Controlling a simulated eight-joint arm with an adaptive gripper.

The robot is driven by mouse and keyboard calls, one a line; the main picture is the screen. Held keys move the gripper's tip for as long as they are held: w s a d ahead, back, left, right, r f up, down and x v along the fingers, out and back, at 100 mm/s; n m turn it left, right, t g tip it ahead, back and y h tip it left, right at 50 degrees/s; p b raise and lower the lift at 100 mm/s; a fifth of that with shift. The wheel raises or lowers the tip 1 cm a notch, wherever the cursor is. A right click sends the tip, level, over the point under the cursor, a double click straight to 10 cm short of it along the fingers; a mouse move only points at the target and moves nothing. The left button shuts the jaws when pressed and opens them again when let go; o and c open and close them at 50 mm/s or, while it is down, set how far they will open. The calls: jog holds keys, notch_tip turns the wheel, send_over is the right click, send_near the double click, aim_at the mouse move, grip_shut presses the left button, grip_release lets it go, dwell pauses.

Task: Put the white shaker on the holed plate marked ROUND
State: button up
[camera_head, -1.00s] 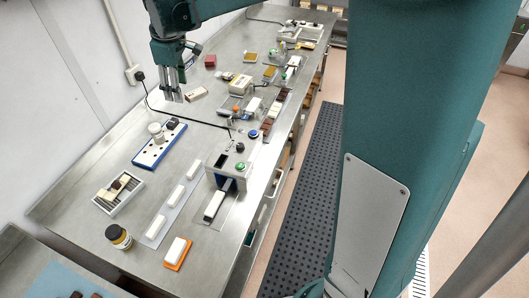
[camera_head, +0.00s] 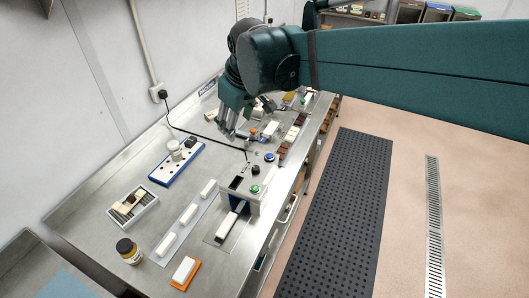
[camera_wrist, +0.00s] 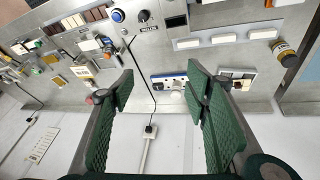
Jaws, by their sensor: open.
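A pale round container (camera_head: 174,149), which looks like the white shaker, stands upright at the far-left end of a white holed plate with blue edges (camera_head: 163,176). A dark knob-like piece stands beside it. The plate also shows in the wrist view (camera_wrist: 160,76), with the pale container (camera_wrist: 177,85) at its lower edge. I cannot read ROUND on any plate. My gripper (camera_head: 232,124) is above the bench, to the right of the plate and behind the grey machine. In the wrist view my gripper (camera_wrist: 160,92) is open, with nothing between its green fingers.
A grey button machine (camera_head: 239,188) stands to the right of the plate. White bars lie on a strip (camera_head: 187,216) in front. A dark-lidded jar (camera_head: 130,254) and a divided tray (camera_head: 133,207) are at front left. A black cable crosses the bench.

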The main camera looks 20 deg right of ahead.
jog(key=s+d+f+m+t, duration=0.1)
jog(key=s+d+f+m, duration=0.2)
jog(key=s, duration=0.6)
jog(key=s+d+f+m+t, duration=0.1)
jog(key=s+d+f+m, duration=0.2)
jog(key=s, duration=0.7)
jog(key=shift+f, duration=0.5)
